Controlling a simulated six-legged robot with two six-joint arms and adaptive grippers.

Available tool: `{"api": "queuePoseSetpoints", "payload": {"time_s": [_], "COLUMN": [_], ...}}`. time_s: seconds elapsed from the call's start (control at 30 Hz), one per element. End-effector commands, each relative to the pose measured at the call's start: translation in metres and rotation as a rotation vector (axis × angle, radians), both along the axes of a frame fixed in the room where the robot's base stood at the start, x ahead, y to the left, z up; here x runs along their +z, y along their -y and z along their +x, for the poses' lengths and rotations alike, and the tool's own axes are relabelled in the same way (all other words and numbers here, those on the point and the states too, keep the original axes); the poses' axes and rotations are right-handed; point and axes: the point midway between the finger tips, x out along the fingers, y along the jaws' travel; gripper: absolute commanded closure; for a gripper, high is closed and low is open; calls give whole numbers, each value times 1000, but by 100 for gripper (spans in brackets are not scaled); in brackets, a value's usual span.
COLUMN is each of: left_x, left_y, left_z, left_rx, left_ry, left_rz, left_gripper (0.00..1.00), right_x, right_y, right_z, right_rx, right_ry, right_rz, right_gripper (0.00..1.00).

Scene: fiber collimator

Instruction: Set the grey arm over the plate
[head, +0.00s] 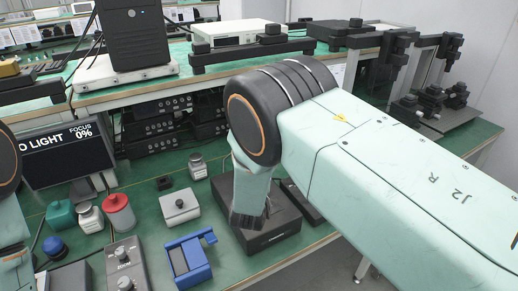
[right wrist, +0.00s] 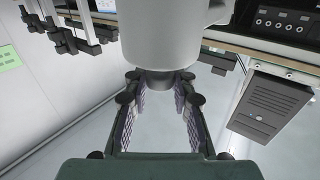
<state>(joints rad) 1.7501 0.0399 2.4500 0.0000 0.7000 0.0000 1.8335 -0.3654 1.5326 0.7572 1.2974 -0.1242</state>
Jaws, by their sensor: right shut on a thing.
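In the right wrist view, my right gripper (right wrist: 159,100) has its two ribbed fingers around the dark narrow end of a thick pale-grey cylindrical part (right wrist: 170,35). The rest of that part runs out of the top of the picture, so I cannot tell whether it is the grey arm. No plate is clearly identifiable; a dark flat box (head: 275,239) lies on the bench, partly behind my right arm. My left gripper is out of view.
The green bench holds a blue holder (head: 188,262), a red-lidded jar (head: 119,212), a grey box with a knob (head: 180,207), a zoom control box (head: 126,265) and a monitor (head: 68,154). Black stages (head: 432,102) stand at the right. A black computer tower (right wrist: 271,104) shows in the right wrist view.

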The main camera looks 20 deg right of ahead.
Motion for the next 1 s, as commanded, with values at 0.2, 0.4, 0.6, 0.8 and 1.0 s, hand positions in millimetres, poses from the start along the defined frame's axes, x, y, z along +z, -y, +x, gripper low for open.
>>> {"api": "queuePoseSetpoints", "payload": {"time_s": [0.2, 0.4, 0.6, 0.8, 1.0], "left_x": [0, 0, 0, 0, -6], "left_y": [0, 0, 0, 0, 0], "left_z": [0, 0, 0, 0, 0], "left_rx": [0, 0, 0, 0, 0], "left_ry": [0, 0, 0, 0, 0], "left_rz": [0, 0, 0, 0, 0], "left_gripper": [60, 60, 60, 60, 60], "right_x": [1, 1, 0, 0, -1], "right_y": [-3, -3, -3, -3, -2], "right_z": [0, 0, 0, 0, 0], "right_rx": [6, 6, 4, 3, 8], "right_ry": [3, 2, 2, 2, 2], "right_rz": [-2, -2, -1, -1, -1], "right_gripper": [100, 68, 52, 52, 52]}}
